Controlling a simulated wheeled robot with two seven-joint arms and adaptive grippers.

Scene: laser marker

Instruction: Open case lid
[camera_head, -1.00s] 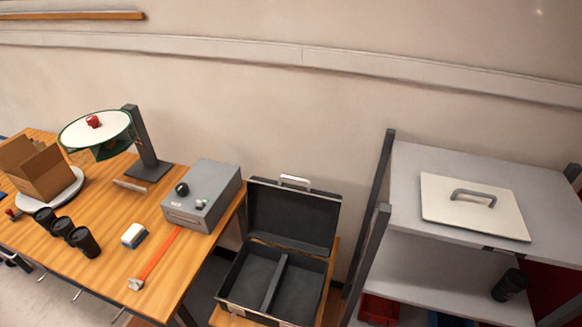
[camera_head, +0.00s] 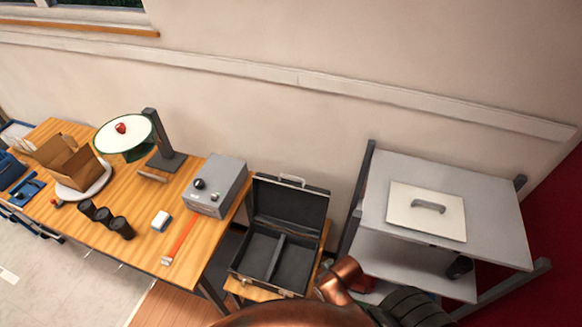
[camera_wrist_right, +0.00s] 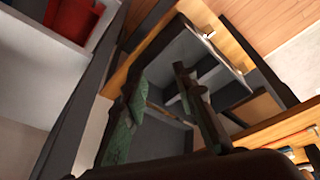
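The black case (camera_head: 262,284) sits on a wooden surface beside the table, its divided tray facing up. Its lid (camera_head: 290,205) stands raised at the back, with a light handle (camera_head: 291,179) on its top edge. The case's grey inside (camera_wrist_right: 175,62) also shows in the right wrist view. In the head view only my copper and dark arm parts show at the bottom. My left gripper is out of view.
A grey shelf unit (camera_head: 490,225) with a white handled panel (camera_head: 450,222) on top stands right of the case. The wooden table (camera_head: 140,235) at left holds a grey box (camera_head: 212,200), a red-orange tool (camera_head: 180,240), black cylinders and a lamp-like stand.

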